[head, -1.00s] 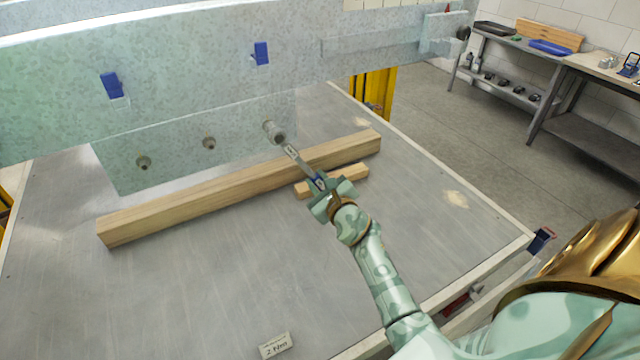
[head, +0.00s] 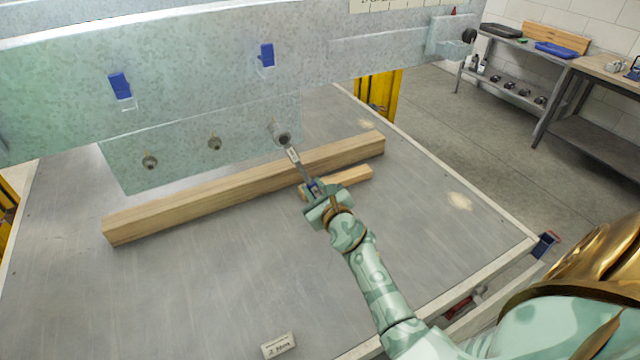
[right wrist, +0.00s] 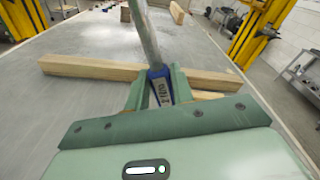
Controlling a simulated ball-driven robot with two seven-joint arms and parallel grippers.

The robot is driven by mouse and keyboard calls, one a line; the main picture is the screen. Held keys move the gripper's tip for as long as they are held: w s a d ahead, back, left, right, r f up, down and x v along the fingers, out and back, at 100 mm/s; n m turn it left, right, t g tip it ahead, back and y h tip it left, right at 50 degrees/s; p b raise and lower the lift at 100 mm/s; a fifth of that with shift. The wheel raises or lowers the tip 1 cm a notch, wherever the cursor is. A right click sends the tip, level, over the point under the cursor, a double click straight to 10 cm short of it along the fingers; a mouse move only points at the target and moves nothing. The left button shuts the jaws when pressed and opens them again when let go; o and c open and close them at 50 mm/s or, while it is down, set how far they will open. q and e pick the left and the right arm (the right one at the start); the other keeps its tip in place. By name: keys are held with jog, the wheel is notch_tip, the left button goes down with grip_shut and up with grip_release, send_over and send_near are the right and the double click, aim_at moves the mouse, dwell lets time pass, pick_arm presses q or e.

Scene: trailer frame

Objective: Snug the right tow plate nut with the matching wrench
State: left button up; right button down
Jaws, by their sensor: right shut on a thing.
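The tow plate (head: 185,160) hangs below the grey beam and carries three nuts in a row. The left nut (head: 149,162) and middle nut (head: 214,143) are bare. The right nut (head: 283,138) has the head of a wrench (head: 295,160) at it; I cannot tell how fully the wrench sits around it. My right gripper (head: 318,196) is shut on the wrench's handle, which slants down and right from the nut. In the right wrist view the handle (right wrist: 158,88) with its blue marking lies between the fingers; the wrench head is out of frame. My left gripper is not in view.
A long wooden beam (head: 240,188) lies on the table (head: 200,290) below the plate, with a short block (head: 350,177) beside the gripper. Two blue clips (head: 266,55) are on the grey beam. A small card (head: 278,345) lies at the front. Benches stand back right.

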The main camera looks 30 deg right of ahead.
jog(key=shift+a, duration=0.1)
jog(key=shift+w+a+f+m, duration=0.1)
jog(key=shift+a+f+m, duration=0.1)
jog(key=shift+a+m, duration=0.4)
jog(key=shift+w+a+f+m, duration=0.15)
jog(key=shift+a+m, duration=0.15)
jog(key=shift+a, duration=0.45)
jog(key=shift+w+a+f+m+y+p, duration=0.1)
jog(key=shift+a+m+y+p, duration=0.1)
jog(key=shift+a+m, duration=0.35)
jog(key=shift+a+f+m+y+p, duration=0.15)
jog(key=shift+a+m, duration=0.1)
jog(key=shift+a, duration=0.6)
jog(key=shift+w+a+m, duration=0.15)
jog(key=shift+a+m, duration=0.65)
jog(key=shift+a, duration=0.6)
